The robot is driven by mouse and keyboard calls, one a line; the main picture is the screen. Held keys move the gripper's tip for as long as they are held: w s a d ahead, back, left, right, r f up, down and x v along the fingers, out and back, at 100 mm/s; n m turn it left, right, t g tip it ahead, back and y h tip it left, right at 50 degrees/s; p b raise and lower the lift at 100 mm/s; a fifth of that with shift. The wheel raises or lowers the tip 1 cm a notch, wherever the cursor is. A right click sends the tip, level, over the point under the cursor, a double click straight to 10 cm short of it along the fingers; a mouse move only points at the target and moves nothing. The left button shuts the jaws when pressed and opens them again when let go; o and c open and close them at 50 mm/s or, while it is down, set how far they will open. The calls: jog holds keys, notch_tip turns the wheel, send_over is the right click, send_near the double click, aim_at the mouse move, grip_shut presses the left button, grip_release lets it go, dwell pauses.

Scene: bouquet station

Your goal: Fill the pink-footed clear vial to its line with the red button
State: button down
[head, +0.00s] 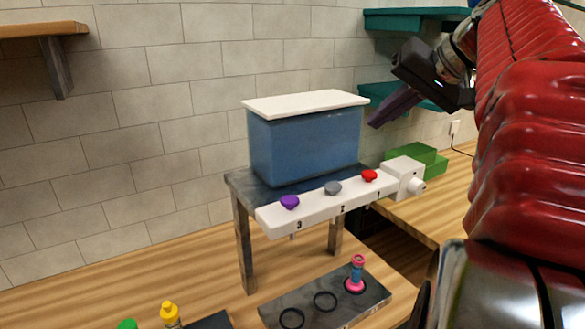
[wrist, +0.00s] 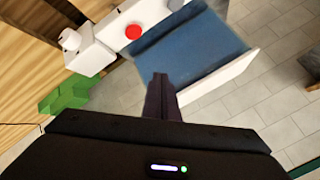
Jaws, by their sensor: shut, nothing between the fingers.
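The pink-footed vial (head: 356,274) stands upright on the dark slab, below the right end of the white button bar. Its middle looks bluish and its top pinkish; its line and level are too small to tell. The red button (head: 369,175) is rightmost on the white bar (head: 320,205), above the numeral 1; the wrist view also shows the red button (wrist: 133,32). My gripper (head: 374,123) is shut and empty, in the air at upper right, above and apart from the red button. Its fingers (wrist: 162,82) point toward the blue tank in the wrist view.
The blue tank (head: 305,145) with a white lid (head: 305,103) stands behind the bar. Grey (head: 333,187) and purple (head: 289,202) buttons sit left of red. A white box with a knob (head: 404,177) and a green block (head: 415,155) are right. The slab (head: 300,295) has empty rings.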

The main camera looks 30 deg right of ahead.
aim_at(374, 176)
jog(key=shift+f, duration=4)
jog(key=shift+f, duration=0.95)
jog(key=shift+r, duration=1)
jog(key=shift+r, duration=2.5)
